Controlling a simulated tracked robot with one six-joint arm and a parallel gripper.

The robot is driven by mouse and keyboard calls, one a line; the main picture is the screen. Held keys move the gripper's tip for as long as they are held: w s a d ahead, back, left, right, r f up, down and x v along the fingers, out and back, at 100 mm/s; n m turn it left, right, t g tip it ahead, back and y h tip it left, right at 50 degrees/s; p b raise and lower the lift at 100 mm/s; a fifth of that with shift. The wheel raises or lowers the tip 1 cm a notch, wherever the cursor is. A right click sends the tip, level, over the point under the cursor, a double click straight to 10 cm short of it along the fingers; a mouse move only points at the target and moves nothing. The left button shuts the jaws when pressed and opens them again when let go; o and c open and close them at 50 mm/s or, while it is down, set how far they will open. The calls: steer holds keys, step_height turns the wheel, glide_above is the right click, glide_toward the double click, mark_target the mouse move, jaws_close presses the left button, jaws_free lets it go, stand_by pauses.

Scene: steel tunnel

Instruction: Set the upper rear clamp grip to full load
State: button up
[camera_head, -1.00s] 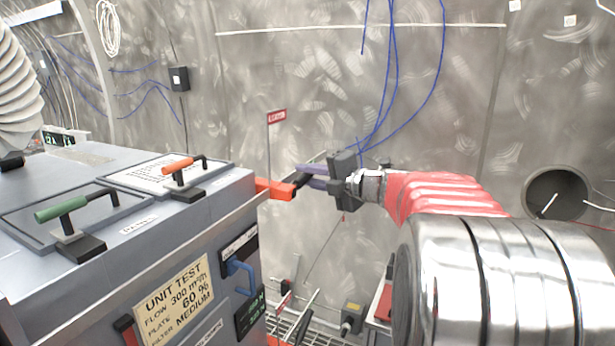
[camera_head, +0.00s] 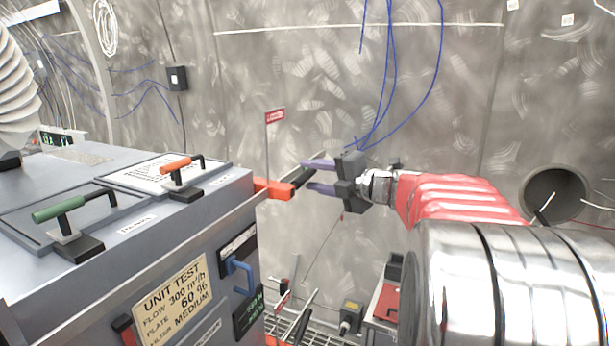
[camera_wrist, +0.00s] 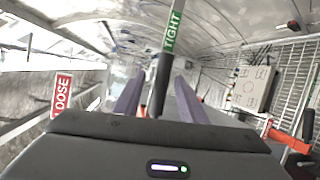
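The rear clamp has an orange-red body (camera_head: 274,188) at the far upper edge of the grey unit. Its black grip (camera_head: 302,178) points out to the right. My gripper (camera_head: 305,174) is open, with one purple finger above the grip and the other below it. In the wrist view, a dark bar (camera_wrist: 157,88) stands between the spread fingers (camera_wrist: 158,95). A green TIGHT label (camera_wrist: 173,32) shows at the bar's top, and a red LOOSE label (camera_wrist: 62,95) at the left. Whether either finger touches the grip is unclear.
The grey unit (camera_head: 110,262) fills the left, with a green-handled lever (camera_head: 60,208) and an orange-handled lever (camera_head: 176,164) on top. A red flag (camera_head: 275,116) on a thin rod rises behind the clamp. Blue cables (camera_head: 392,80) hang on the wall behind my gripper.

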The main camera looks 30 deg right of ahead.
steer(key=v, duration=1.1)
stand_by(0.3)
steer(key=w+a+r+m+t+h, duration=0.25)
steer(key=r+m+h, duration=0.25)
steer(key=m+h, duration=0.3)
steer(key=s+a+f+m+g+y, duration=0.2)
steer(key=s+a+f+m+g, duration=0.4)
steer(key=s+a+f, duration=0.4)
steer(key=s+a+f+m+g+y, duration=0.2)
steer(key=s+a+f+m+g, duration=0.5)
steer(key=s+a+f, duration=0.4)
steer(key=a+f+m, duration=0.1)
steer(key=a+f, duration=0.4)
steer(key=shift+f+m, duration=0.2)
steer(key=shift+m, duration=0.1)
steer(key=shift+d, duration=0.15)
